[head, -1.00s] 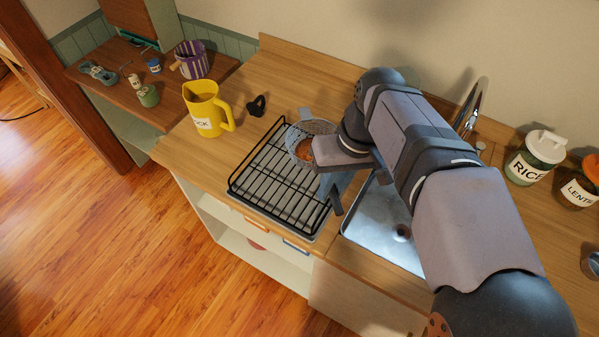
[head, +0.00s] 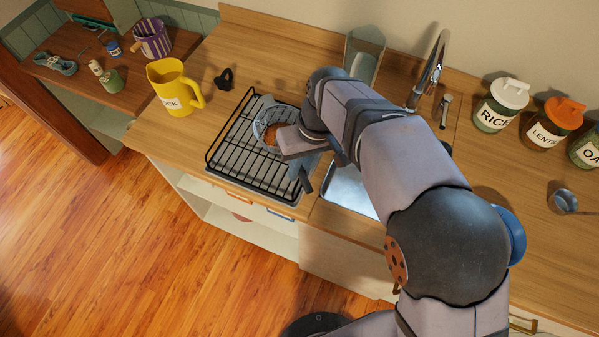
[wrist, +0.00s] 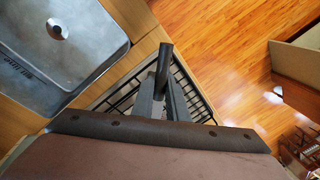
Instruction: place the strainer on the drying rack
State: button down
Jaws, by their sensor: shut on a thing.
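The strainer (head: 265,112), a grey-blue mesh bowl with a brownish patch inside, is over the far right part of the black wire drying rack (head: 235,168). My gripper (head: 305,168) is over the rack's right side, next to the sink. In the wrist view my gripper (wrist: 161,106) is shut on the strainer's dark handle (wrist: 165,58), with the rack (wrist: 190,92) below. My wrist hides part of the bowl, and I cannot tell whether the bowl touches the wires.
The sink (head: 347,190) lies right of the rack, with a tap (head: 432,68) behind it. A yellow jug (head: 174,88) and a small black object (head: 224,79) stand behind and left. Labelled jars (head: 499,105) stand at the right.

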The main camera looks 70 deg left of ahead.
jog(key=shift+f+p, duration=0.6)
jog(key=shift+f, duration=1.2)
jog(key=shift+f, duration=0.15)
jog(key=c, duration=1.7)
grip_release()
jog(key=shift+c, duration=0.2)
notch_tip(320, 180, up, 12)
jog(key=w+b, duration=0.2)
jog(key=b, duration=0.1)
jog(key=shift+d, duration=0.2)
jog(key=shift+w, duration=0.15)
